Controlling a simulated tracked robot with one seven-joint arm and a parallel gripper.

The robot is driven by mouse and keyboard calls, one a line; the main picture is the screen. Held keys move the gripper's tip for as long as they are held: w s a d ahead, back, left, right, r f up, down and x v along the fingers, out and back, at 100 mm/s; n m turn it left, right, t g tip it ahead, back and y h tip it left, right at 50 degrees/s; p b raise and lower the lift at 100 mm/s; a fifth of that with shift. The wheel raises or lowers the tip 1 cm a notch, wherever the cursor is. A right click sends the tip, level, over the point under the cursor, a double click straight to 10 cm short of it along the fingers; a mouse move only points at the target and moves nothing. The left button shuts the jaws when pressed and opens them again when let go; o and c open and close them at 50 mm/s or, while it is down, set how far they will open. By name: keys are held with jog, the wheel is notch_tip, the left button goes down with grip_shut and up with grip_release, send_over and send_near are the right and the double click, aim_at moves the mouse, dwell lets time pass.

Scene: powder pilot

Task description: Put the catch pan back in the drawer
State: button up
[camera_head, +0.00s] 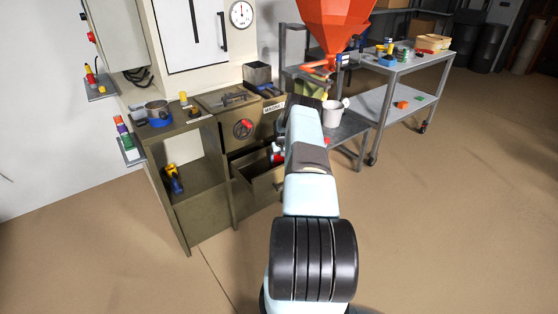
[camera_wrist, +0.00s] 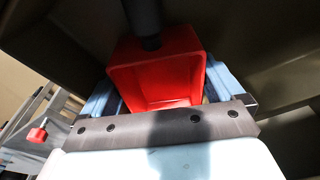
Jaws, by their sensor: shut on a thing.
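The red catch pan (camera_wrist: 155,65) is an open box seen between the two blue fingers of my gripper (camera_wrist: 160,85) in the wrist view. My gripper is shut on it. A dark round tube (camera_wrist: 147,22) comes down over the pan's far edge; I cannot tell whether they touch. In the head view my arm hides most of the gripper, and a small red part (camera_head: 277,154) shows beside it, just above the drawer (camera_head: 262,188). The drawer stands pulled open under the bench.
The olive bench (camera_head: 185,130) holds a blue-banded pot (camera_head: 158,114) and a grey bin (camera_head: 257,74). A red hopper (camera_head: 335,22) and a white bucket (camera_head: 332,111) are at the grey stand behind my arm. A cart (camera_head: 415,68) stands at right. The floor in front is clear.

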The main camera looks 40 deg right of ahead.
jog(key=shift+w+f, duration=0.1)
jog(key=shift+w, duration=0.7)
jog(key=shift+f, duration=0.5)
jog(key=shift+f, duration=0.1)
jog(key=o, duration=1.2)
notch_tip(320, 180, up, 12)
jog(key=s, duration=0.1)
jog(key=shift+s+a, duration=0.2)
jog(key=shift+s, duration=0.1)
jog(key=shift+s, duration=0.1)
